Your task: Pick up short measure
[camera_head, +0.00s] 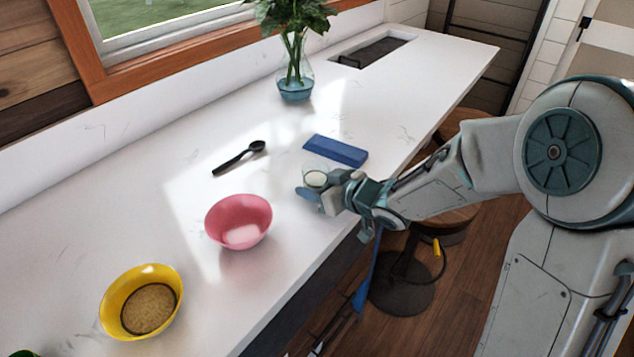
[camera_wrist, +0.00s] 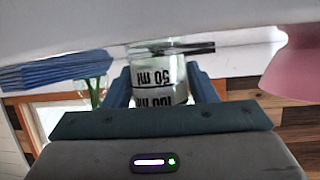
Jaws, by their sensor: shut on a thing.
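The short measure (camera_head: 316,179) is a small clear cup with pale contents, near the counter's front edge. In the wrist view the measure (camera_wrist: 158,72) stands between my fingers, with black "50 ml" and "100 ml" marks upside down in that picture. My gripper (camera_head: 320,193) is shut on it, one blue finger on each side; it also shows in the wrist view (camera_wrist: 160,88). The measure looks upright. I cannot tell whether its base touches the counter.
A pink bowl (camera_head: 239,222) stands left of my gripper, and a yellow bowl (camera_head: 168,274) with grainy brown contents farther left. A blue block (camera_head: 336,150) lies just behind the gripper. A black spoon (camera_head: 239,157) and a plant vase (camera_head: 295,88) are farther back.

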